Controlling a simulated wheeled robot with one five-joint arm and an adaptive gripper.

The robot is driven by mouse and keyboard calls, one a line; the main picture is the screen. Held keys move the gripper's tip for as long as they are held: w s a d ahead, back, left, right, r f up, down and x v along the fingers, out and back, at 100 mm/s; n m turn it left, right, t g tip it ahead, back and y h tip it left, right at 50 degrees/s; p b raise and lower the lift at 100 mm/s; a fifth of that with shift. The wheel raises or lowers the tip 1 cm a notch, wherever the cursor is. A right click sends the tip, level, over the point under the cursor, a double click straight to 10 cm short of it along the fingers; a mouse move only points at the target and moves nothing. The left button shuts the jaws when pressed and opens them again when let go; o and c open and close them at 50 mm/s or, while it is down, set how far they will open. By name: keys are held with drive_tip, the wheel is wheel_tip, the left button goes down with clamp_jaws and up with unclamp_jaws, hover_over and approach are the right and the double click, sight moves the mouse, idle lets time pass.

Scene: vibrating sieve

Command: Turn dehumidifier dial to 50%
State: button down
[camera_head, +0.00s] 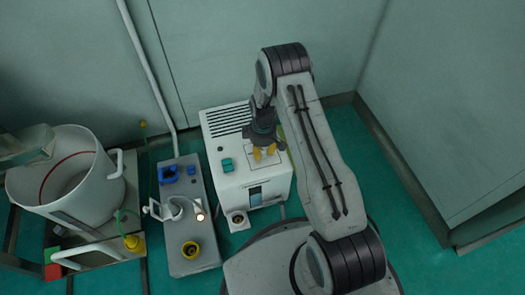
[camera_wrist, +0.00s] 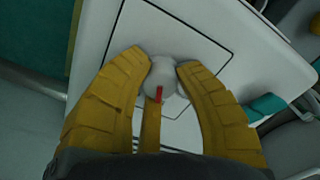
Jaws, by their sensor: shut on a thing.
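The dehumidifier (camera_head: 240,186) is a white box with a slotted vent on top, standing against the back wall in the head view. Its dial (camera_wrist: 166,76) is a rounded white knob with a red pointer mark, seen in the wrist view on a panel with a dark outline. My gripper (camera_head: 264,154) reaches down over the top of the box, and its yellow fingers (camera_wrist: 163,68) are shut on the dial, one on each side. The dial is hidden in the head view behind my gripper. I cannot read any percent marks around it.
A grey unit (camera_head: 187,230) with blue and yellow parts stands to the left. A large white sieve drum (camera_head: 105,190) is farther left. Walls close off the back and right.

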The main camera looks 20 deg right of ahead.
sight(262, 150)
drive_tip(key=shift+f, duration=0.1)
idle(0.4)
drive_tip(key=c, duration=0.8)
unclamp_jaws()
wheel_tip(262, 150, up, 12)
idle(0.5)
